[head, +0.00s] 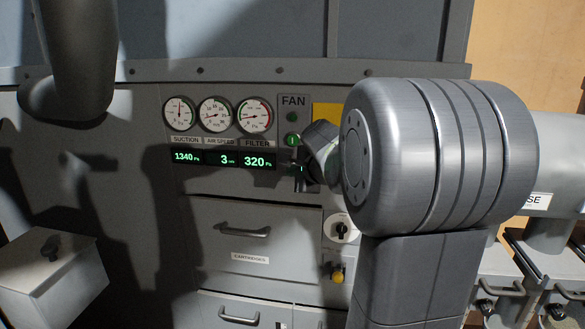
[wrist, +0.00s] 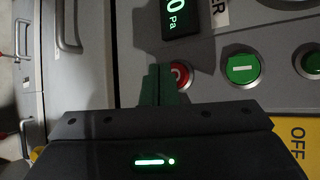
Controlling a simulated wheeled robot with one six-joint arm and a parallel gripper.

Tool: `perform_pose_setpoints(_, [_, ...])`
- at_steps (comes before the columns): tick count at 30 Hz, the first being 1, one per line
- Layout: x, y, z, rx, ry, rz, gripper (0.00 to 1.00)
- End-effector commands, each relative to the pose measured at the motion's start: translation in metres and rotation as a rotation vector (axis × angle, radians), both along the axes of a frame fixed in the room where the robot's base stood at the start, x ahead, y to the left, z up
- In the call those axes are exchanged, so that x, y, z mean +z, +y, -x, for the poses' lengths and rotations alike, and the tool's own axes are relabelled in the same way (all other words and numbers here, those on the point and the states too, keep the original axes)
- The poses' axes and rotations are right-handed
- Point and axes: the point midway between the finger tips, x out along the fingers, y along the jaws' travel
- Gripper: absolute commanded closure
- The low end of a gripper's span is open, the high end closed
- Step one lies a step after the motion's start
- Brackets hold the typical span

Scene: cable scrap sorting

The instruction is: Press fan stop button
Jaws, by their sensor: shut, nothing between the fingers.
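The red fan stop button (wrist: 181,75), marked with a circle, shows in the wrist view, its left part covered by my fingers. The green start button (wrist: 242,69) sits to its right. My gripper (wrist: 158,82) is shut and empty, its tips over the left edge of the red button; I cannot tell whether they touch it. In the head view, my gripper (head: 299,178) is at the FAN panel (head: 293,101), just below the green button (head: 293,140). The red button is hidden there.
Three gauges (head: 216,114) and a digital display (head: 223,159) reading 1340, 3 and 320 are left of the FAN panel. A drawer (head: 250,258) is below. A black rotary knob (head: 342,229) and a yellow knob (head: 338,274) are beneath the gripper.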

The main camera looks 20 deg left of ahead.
Motion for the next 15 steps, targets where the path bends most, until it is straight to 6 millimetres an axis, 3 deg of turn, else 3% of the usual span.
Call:
perform_pose_setpoints(8, [0.000,0.000,0.002,0.000,0.000,0.000,1.00])
perform_pose_setpoints(15, [0.001,-0.006,0.025,0.001,-0.001,0.000,1.00])
